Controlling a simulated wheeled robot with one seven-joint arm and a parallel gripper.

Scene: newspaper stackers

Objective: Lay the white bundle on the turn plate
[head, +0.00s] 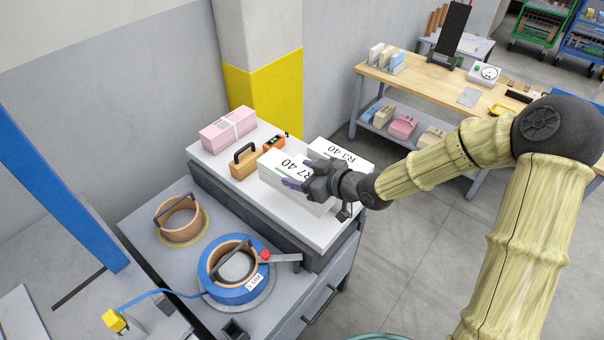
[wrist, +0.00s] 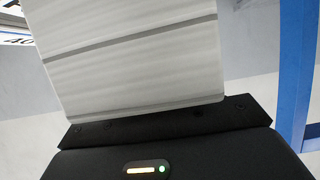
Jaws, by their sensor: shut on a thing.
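A white bundle (head: 273,161) marked "R7 40" is at the right part of a white-topped platform (head: 208,159). My gripper (head: 300,176) reaches in from the right and is shut on this bundle. I cannot tell whether the bundle touches the platform top or is just above it. In the wrist view, the white bundle (wrist: 130,62) fills the upper middle, its layered sheets close to the black gripper body. A second white bundle (head: 345,153), marked "R3 40", lies just behind. No part is clearly recognisable as the turn plate.
A pink bundle (head: 228,128), a wooden block with a handle (head: 245,165) and an orange device (head: 274,142) stand on the platform. A blue strap reel (head: 238,290) and a tan roll (head: 181,222) lie on the grey bench in front. A wooden table (head: 430,80) stands behind.

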